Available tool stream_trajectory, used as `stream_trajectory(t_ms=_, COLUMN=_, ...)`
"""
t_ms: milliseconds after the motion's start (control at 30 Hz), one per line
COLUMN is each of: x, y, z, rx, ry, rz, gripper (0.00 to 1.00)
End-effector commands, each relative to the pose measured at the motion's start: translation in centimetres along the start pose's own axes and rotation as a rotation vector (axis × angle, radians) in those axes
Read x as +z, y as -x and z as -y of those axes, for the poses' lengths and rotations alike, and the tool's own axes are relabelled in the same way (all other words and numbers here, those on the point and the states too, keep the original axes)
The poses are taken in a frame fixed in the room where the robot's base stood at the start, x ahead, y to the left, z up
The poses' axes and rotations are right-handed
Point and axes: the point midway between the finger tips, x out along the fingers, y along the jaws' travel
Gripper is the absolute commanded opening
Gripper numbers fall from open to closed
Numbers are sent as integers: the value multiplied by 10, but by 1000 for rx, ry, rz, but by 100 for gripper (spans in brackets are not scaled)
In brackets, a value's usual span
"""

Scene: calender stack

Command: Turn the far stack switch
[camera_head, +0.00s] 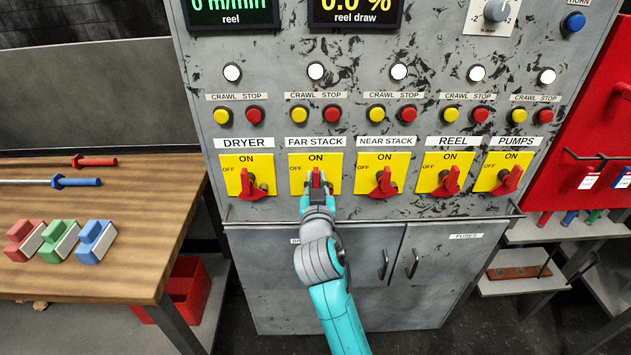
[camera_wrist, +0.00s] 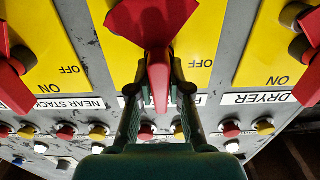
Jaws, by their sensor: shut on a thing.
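The far stack switch is a red handle (camera_head: 316,178) on a yellow plate (camera_head: 333,183) marked ON at the top and OFF at the left, under the FAR STACK label (camera_head: 314,142). Its handle points up towards the ON mark. My gripper (camera_head: 317,189) is at the handle from below, its fingers around it. In the wrist view, which is upside down, the red handle (camera_wrist: 158,80) lies between the two dark fingers of my gripper (camera_wrist: 159,92), shut on it. The fingers hide the plate's ON mark there.
The dryer switch (camera_head: 247,184) is close on the left, the near stack switch (camera_head: 384,182) close on the right, with reel (camera_head: 449,180) and pumps (camera_head: 509,180) beyond. Yellow and red buttons sit just above. A wooden table (camera_head: 130,265) with coloured blocks stands at the left.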

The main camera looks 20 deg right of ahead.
Motion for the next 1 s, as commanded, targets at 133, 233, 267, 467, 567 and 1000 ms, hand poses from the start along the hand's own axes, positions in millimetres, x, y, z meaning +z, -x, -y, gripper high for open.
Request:
stream_trajectory(t_ms=133, x=2, y=0, z=0, rx=0, ry=-10, rz=3, gripper=0)
stream_trajectory(t_ms=233, x=2, y=0, z=0, rx=0, ry=-11, rz=3, gripper=0)
stream_trajectory(t_ms=267, x=2, y=0, z=0, rx=0, ry=-11, rz=3, gripper=0)
stream_trajectory(t_ms=467, x=2, y=0, z=0, rx=0, ry=-10, rz=3, gripper=0)
stream_trajectory(t_ms=567, x=2, y=0, z=0, rx=0, ry=-10, rz=3, gripper=42)
stream_trajectory(t_ms=1000, x=1, y=8, z=0, rx=0, ry=-9, rz=2, gripper=43)
